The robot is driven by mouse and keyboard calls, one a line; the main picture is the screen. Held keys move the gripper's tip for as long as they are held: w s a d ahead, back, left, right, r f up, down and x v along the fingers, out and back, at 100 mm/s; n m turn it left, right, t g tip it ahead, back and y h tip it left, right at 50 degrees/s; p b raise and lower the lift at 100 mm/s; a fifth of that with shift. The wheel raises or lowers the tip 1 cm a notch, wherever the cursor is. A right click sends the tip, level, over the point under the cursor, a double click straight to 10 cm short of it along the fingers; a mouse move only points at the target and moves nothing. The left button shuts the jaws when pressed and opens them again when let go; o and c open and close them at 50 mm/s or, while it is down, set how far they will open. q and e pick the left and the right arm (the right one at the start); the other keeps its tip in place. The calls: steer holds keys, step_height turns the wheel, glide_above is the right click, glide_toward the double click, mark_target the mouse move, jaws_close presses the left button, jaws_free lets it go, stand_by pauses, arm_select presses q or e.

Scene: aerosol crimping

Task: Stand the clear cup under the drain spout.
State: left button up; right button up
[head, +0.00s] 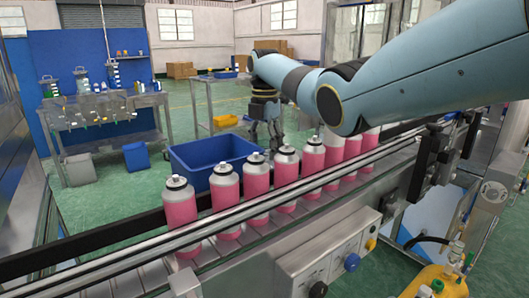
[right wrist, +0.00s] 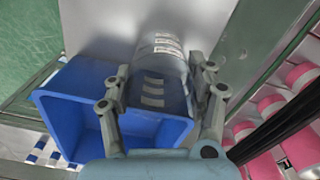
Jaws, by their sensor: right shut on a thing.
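The clear cup (right wrist: 162,64) shows in the right wrist view as a see-through cylinder with several pale marks on its side. My right gripper (right wrist: 162,88) has its two fingers on either side of the cup and is shut on it. In the head view my right gripper (head: 265,128) hangs behind the row of cans, above and beside the blue bin; the cup cannot be made out clearly there. I cannot pick out the drain spout in either view. My left gripper is not in view.
A conveyor with several pink-and-white cans (head: 258,178) runs across the front. A blue bin (head: 190,165) stands behind it and also lies below my gripper in the right wrist view (right wrist: 72,105). A workbench (head: 100,105) is at the back left. Green floor is open behind.

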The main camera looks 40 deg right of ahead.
steer(key=shift+f, duration=0.75)
steer(key=o, duration=1)
steer(key=shift+f, duration=0.1)
